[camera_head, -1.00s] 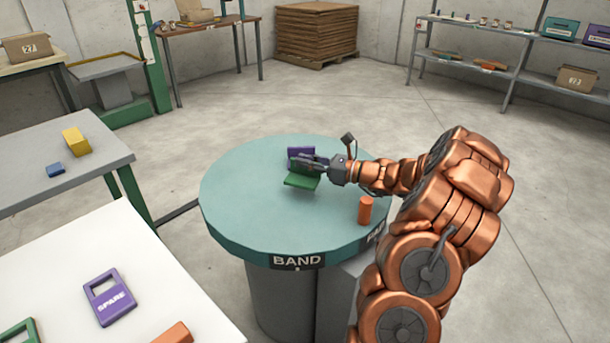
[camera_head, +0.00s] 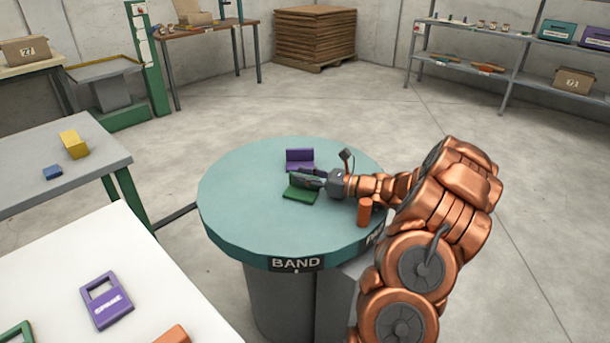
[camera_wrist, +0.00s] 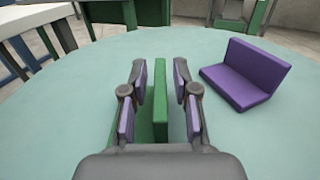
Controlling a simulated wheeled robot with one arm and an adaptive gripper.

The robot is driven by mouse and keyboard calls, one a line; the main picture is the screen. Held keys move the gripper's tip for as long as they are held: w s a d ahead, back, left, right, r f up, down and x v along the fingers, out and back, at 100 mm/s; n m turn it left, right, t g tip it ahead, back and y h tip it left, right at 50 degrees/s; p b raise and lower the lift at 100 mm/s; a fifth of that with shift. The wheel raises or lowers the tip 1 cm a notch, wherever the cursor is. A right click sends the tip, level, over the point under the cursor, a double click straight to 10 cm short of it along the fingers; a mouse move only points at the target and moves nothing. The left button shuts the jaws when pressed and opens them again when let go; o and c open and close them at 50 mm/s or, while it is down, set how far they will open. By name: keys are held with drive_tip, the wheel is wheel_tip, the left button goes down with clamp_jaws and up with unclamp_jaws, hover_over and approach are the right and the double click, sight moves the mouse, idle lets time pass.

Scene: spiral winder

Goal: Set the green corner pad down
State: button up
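The green corner pad (camera_head: 299,194) sits on the round teal turntable (camera_head: 240,215), with one flange flat on its top. In the wrist view its upright green flange (camera_wrist: 160,105) stands between my fingers. My gripper (camera_head: 308,178) is open around this flange, with gaps showing on both sides in the wrist view (camera_wrist: 161,80). A purple corner pad (camera_head: 300,161) stands apart, just behind the green one. In the wrist view the purple pad (camera_wrist: 245,75) is to the right, its L shape upright on the turntable.
A grey table (camera_head: 100,165) holds yellow and blue blocks. The turntable's left and front are clear.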

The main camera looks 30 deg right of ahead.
drive_tip(key=shift+o, duration=0.3)
drive_tip(key=shift+r, duration=0.15)
drive_tip(key=p+v, duration=0.1)
drive_tip(key=v, duration=1.1)
